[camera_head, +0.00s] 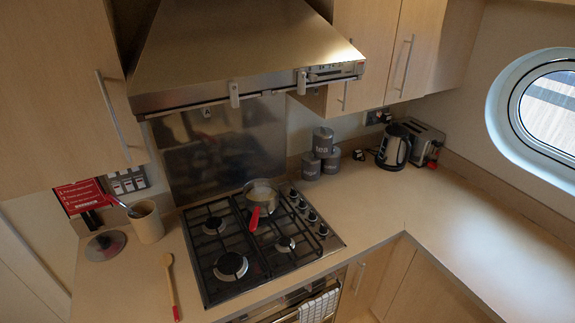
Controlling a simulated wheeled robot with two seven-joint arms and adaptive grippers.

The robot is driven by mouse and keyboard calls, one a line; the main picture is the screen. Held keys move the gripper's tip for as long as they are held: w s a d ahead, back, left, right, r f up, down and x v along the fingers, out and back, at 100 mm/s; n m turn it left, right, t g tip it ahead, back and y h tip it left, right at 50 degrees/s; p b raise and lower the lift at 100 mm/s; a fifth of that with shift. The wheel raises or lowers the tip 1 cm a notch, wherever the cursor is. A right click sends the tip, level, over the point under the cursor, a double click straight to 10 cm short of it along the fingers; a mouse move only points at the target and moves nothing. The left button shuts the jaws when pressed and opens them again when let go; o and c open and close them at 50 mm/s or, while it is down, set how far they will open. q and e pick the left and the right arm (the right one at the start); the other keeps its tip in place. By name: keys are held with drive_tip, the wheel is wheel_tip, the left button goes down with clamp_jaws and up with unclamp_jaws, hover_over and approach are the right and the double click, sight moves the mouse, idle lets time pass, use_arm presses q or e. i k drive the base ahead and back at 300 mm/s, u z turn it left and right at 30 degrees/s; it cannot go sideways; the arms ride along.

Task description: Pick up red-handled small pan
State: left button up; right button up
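The small pan (262,196) stands upright on the back right burner area of the gas hob. Its bowl is steel with something pale inside or a pale inner bottom. Its red handle (254,219) points toward the front of the hob, slightly left. Nothing covers or touches the pan from above. Neither of my grippers shows in the head view.
The black-grated hob (232,265) has knobs on its right side. A steel hood (245,45) hangs above it. A wooden spoon (170,285), a utensil pot (146,222) and a round lid (105,245) lie left. The right counter (470,235) is clear.

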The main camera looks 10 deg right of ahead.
sight(261, 195)
drive_tip(key=k, duration=0.4)
drive_tip(key=u, duration=0.75)
drive_tip(key=i, duration=1.35)
drive_tip(key=z, duration=0.8)
